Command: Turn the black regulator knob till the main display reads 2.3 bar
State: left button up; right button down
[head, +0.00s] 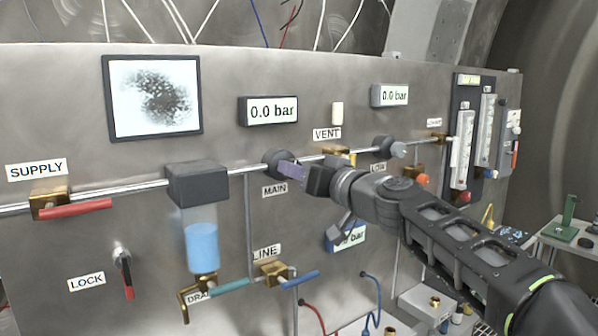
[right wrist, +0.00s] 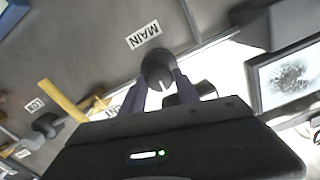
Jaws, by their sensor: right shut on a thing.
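The black regulator knob (head: 274,160) sits on the pipe above the MAIN label (head: 275,190). My right gripper (head: 287,170) reaches in from the right and is shut on this knob, covering part of it. In the right wrist view the round dark knob (right wrist: 157,68) lies between the two purple fingers of my right gripper (right wrist: 160,82). The main display (head: 272,110) above the knob reads 0.0 bar. My left gripper is not in view.
A second display (head: 390,95) at the right also reads 0.0 bar, above another regulator knob (head: 386,147). A filter bowl with blue liquid (head: 201,245) hangs left of the gripper. A red-handled SUPPLY valve (head: 75,208) is at far left.

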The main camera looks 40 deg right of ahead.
jog(key=shift+a+f+n+p, duration=0.15)
jog(key=shift+n+p, duration=1.6)
jog(key=shift+n, duration=2.7)
jog(key=shift+f+n+p, duration=0.1)
jog(key=shift+n+p, duration=1.7)
jog(key=shift+n, duration=2.7)
jog(key=shift+a+f+n+p, duration=0.15)
jog(key=shift+n+p, duration=1.6)
jog(key=shift+n, duration=2.7)
jog(key=shift+d, duration=0.1)
